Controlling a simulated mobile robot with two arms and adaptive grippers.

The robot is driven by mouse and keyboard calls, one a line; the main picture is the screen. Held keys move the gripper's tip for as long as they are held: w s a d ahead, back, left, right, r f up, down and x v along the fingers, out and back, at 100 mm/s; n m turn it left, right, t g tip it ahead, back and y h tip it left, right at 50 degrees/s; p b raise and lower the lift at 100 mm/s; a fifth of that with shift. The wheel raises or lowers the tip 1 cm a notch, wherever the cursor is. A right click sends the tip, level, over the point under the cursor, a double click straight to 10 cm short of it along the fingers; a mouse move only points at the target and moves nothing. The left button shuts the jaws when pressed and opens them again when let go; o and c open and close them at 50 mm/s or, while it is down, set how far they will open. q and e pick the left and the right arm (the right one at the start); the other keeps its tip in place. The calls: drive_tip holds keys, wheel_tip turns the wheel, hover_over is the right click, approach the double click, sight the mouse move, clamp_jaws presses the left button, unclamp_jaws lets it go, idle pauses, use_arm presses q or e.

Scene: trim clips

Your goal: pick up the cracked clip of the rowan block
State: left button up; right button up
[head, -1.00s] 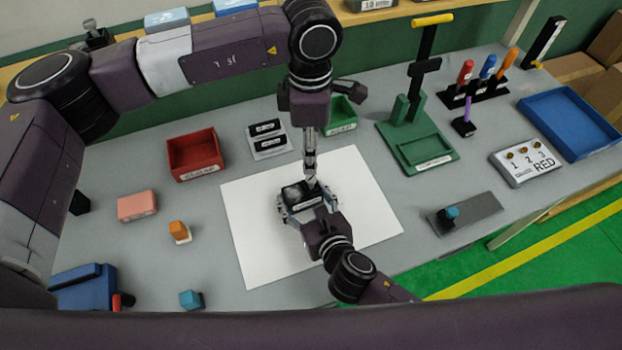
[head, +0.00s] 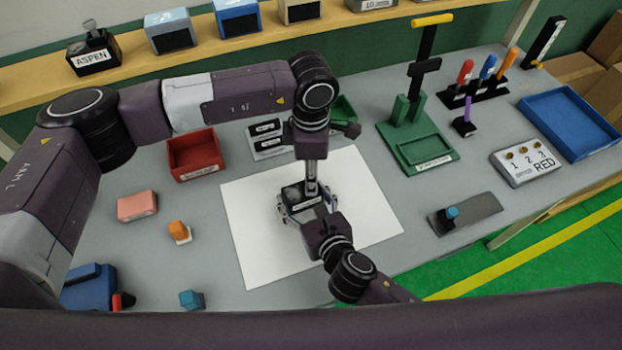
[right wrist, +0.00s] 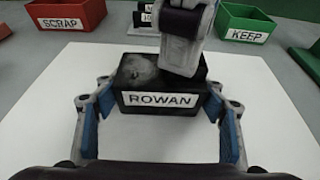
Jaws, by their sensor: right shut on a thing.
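The black rowan block (right wrist: 158,99), labelled ROWAN, sits on the white sheet (head: 255,240), and it also shows in the head view (head: 293,192). Its top has a pale grey smudge at the left. My right gripper (head: 306,202) is shut on the block, with blue-padded fingers at its two sides in the right wrist view. My left gripper (head: 312,188) points straight down at the right part of the block's top; its grey finger (right wrist: 180,57) covers that part. I cannot make out the cracked clip, or whether the left fingers are open or shut.
The red SCRAP bin (head: 193,155) stands behind the sheet at left. The green KEEP bin (head: 343,109) is behind it at right, partly hidden by my left arm. A black-labelled holder (head: 267,140) stands between them. A green press (head: 418,145) stands right of the sheet.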

use_arm(q)
drive_tip(key=c, duration=0.8)
wheel_tip(320, 180, up, 15)
drive_tip(key=shift+r, duration=0.1)
idle(0.7)
use_arm(e)
drive_tip(key=o, duration=1.3)
